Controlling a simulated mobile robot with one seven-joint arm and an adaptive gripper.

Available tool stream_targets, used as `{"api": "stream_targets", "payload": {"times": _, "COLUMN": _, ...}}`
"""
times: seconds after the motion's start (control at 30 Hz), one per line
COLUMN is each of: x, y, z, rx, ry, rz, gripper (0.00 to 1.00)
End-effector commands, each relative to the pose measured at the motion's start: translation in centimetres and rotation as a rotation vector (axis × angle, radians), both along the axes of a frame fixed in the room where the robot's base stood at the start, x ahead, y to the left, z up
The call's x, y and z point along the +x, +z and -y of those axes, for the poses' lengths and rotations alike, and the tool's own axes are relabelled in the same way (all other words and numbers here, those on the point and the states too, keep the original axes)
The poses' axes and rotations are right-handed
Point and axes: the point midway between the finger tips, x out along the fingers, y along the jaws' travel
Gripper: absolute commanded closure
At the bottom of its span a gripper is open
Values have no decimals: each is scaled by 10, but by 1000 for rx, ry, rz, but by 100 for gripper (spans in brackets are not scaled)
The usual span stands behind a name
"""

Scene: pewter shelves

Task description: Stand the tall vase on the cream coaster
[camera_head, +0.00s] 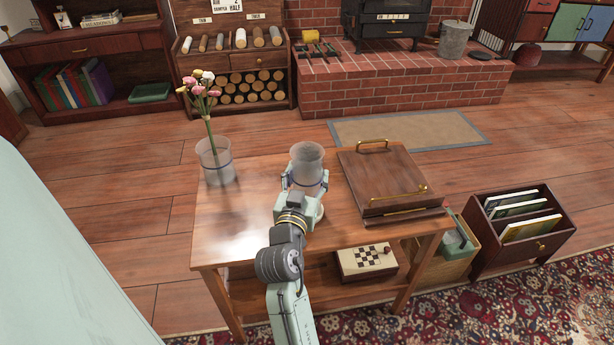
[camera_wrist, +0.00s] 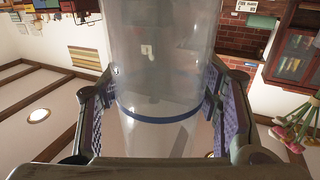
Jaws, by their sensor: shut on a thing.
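The tall vase (camera_head: 307,158) is frosted clear glass with a dark blue band. My gripper (camera_head: 304,184) is shut around its lower part, above the wooden table (camera_head: 260,220). In the wrist view the vase (camera_wrist: 160,70) stands between the two ridged finger pads, the blue band level with them. A pale rounded edge, seemingly the cream coaster (camera_head: 319,213), shows just below and right of my gripper, which hides most of it. The vase looks upright; I cannot tell the gap between its base and the coaster.
A second glass vase (camera_head: 216,165) with pink and white flowers stands at the table's left. A brown wooden box (camera_head: 385,180) with brass handles fills the right side. The table's front left is bare. A chessboard box (camera_head: 366,260) lies on the lower shelf.

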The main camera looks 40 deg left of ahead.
Motion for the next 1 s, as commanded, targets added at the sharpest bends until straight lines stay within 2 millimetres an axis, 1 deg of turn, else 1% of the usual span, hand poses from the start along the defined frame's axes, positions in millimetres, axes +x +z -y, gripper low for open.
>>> {"api": "stream_targets", "payload": {"times": 0.07, "x": 0, "y": -1, "z": 0, "rx": 1, "ry": 0, "rz": 3, "gripper": 84}}
{"api": "stream_targets", "payload": {"times": 0.1, "x": 0, "y": 0, "z": 0, "rx": 2, "ry": 0, "rz": 2, "gripper": 40}}
{"api": "stream_targets", "payload": {"times": 0.4, "x": 0, "y": -1, "z": 0, "rx": 0, "ry": 0, "rz": 1, "gripper": 20}}
{"api": "stream_targets", "payload": {"times": 0.43, "x": 0, "y": -1, "z": 0, "rx": 0, "ry": 0, "rz": 1, "gripper": 19}}
{"api": "stream_targets", "payload": {"times": 0.77, "x": -2, "y": -2, "z": 1, "rx": -2, "ry": 0, "rz": -1, "gripper": 19}}
{"api": "stream_targets", "payload": {"times": 0.87, "x": -9, "y": -3, "z": 5, "rx": -3, "ry": 0, "rz": -2, "gripper": 19}}
{"api": "stream_targets", "payload": {"times": 1.0, "x": -32, "y": -3, "z": 16, "rx": -3, "ry": 1, "rz": -2, "gripper": 19}}
